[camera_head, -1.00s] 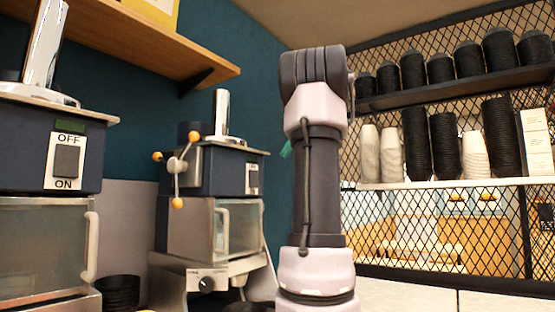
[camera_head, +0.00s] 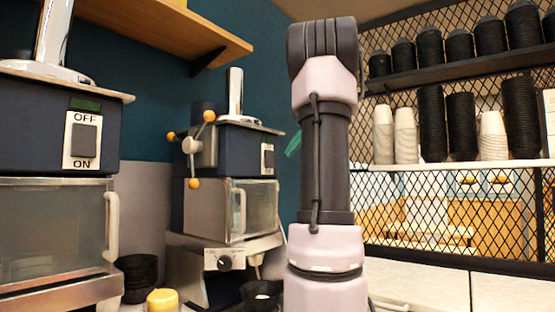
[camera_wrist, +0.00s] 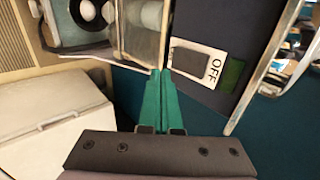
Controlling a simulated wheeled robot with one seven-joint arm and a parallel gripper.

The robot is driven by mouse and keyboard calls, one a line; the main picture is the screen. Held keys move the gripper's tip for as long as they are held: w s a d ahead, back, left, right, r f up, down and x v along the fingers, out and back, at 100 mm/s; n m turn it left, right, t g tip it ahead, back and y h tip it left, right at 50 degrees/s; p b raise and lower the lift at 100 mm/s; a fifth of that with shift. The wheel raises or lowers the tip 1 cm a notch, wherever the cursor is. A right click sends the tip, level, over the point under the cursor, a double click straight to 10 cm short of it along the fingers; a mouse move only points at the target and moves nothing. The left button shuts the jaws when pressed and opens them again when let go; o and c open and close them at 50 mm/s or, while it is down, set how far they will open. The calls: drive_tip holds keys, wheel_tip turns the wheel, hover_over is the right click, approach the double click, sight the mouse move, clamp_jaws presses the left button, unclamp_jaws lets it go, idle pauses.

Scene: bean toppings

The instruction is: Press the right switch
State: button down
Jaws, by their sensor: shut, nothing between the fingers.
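The right switch (camera_head: 268,157) is a dark rocker on a pale plate on the front of the right dark-blue machine (camera_head: 222,150). In the wrist view the switch (camera_wrist: 188,62) lies sideways, with OFF readable and a dark green panel beside it. My gripper (camera_wrist: 161,76) has green fingers, shut together and empty. Their tips are just left of and below the switch plate in the wrist view; I cannot tell the gap in depth. In the head view a bit of the green fingers (camera_head: 293,145) shows right of the switch, the rest hidden behind my arm.
The left machine has its own OFF/ON switch (camera_head: 84,139). A knobbed handle (camera_head: 197,148) sticks out from the right machine. A wooden shelf (camera_head: 165,25) hangs above. Black bowls (camera_head: 137,277) and a yellow object (camera_head: 162,300) stand below. Stacked cups line the mesh rack at right.

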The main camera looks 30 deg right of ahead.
sight(271, 162)
drive_tip(key=shift+w+a+f, duration=0.3)
drive_tip(key=shift+w+f, duration=0.15)
drive_tip(key=shift+w, duration=0.5)
drive_tip(key=shift+w+a+f, duration=0.35)
drive_tip(key=shift+w+f, duration=0.15)
drive_tip(key=shift+w, duration=0.45)
drive_tip(key=shift+w+a+f, duration=0.3)
drive_tip(key=shift+w+f, duration=0.15)
drive_tip(key=shift+w, duration=0.5)
drive_tip(key=shift+w+a+f, duration=0.1)
drive_tip(key=shift+w+f, duration=0.05)
drive_tip(key=shift+w, duration=0.05)
drive_tip(key=shift+r, duration=0.9)
drive_tip(key=shift+s, duration=0.1)
